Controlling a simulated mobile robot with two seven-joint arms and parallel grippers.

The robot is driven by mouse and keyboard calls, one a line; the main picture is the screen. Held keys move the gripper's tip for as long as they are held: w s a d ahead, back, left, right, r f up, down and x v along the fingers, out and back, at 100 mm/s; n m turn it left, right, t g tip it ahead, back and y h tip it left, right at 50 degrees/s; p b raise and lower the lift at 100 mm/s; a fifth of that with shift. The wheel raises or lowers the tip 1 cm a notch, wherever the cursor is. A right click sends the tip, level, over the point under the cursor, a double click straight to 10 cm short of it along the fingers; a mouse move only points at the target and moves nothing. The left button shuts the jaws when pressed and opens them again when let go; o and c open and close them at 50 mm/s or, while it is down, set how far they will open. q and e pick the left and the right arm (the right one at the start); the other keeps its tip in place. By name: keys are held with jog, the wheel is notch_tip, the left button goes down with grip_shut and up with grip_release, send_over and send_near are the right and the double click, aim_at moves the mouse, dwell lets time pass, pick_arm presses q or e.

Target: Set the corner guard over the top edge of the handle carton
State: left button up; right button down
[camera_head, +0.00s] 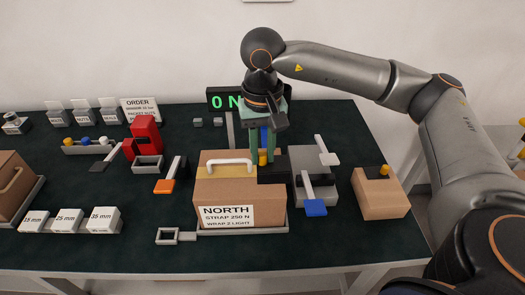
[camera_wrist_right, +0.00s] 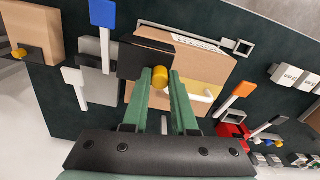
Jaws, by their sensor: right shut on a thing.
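The handle carton (camera_head: 240,191) is a brown box with a white handle (camera_head: 230,161) on top and a NORTH label on its front. The corner guard (camera_head: 275,171) is a black angled piece with a yellow knob (camera_wrist_right: 163,74). My right gripper (camera_head: 262,150), with green fingers pointing down, is shut on the knob. The guard is at the carton's right top edge and overlaps it in the head view. In the right wrist view, the black guard (camera_wrist_right: 143,60) covers part of the carton (camera_wrist_right: 205,70). I cannot tell whether it touches the carton. My left gripper is not in view.
A grey block (camera_head: 315,160) with blue and white levers stands close right of the carton. A smaller brown box (camera_head: 380,195) with a yellow knob is farther right. A red holder (camera_head: 146,135) and an orange-tipped lever (camera_head: 164,186) are left. The front table strip is mostly clear.

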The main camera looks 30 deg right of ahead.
jog(key=b, duration=0.7)
send_over(262, 190)
jog(key=shift+f, duration=4.15)
jog(key=shift+f+b, duration=0.15)
jog(key=shift+b, duration=0.25)
jog(key=shift+f+b, duration=0.25)
jog(key=shift+b, duration=0.05)
jog(key=c, duration=0.6)
grip_release()
